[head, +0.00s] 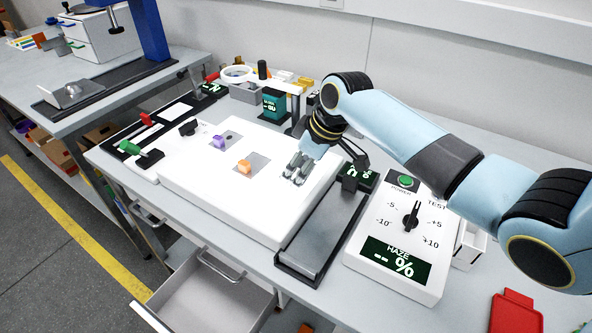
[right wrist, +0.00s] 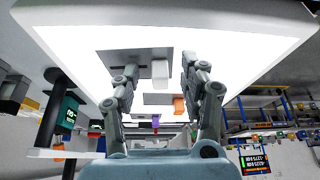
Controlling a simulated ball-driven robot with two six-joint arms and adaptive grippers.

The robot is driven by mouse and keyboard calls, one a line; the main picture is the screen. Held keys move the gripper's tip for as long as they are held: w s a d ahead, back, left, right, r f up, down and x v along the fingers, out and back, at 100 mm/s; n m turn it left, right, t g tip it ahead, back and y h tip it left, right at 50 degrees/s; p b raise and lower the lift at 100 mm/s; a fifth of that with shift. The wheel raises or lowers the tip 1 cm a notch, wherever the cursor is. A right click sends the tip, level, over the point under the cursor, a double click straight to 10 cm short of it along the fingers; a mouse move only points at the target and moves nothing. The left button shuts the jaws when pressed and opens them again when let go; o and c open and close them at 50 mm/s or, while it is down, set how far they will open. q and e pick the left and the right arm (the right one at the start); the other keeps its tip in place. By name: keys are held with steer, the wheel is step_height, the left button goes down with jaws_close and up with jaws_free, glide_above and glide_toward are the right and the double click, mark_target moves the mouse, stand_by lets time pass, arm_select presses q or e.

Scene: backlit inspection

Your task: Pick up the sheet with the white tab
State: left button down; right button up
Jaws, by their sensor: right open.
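In the right wrist view, the sheet with the white tab is a grey square (right wrist: 120,63) lying flat on the glowing white light panel. Its white tab (right wrist: 160,70) stands up from the sheet's edge. My right gripper (right wrist: 163,88) is open, with one finger on each side of the tab in the picture and nothing held. In the head view my right gripper (head: 297,172) hangs over the right part of the light panel (head: 210,195) and hides most of this sheet and its tab. My left gripper is not in view.
On the same panel are sheets with an orange tab (head: 244,166) and a purple tab (head: 219,142). A dark long tray (head: 322,235) and a haze meter (head: 400,240) stand right of the panel. An open drawer (head: 205,295) juts out below the front edge.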

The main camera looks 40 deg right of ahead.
jaws_close()
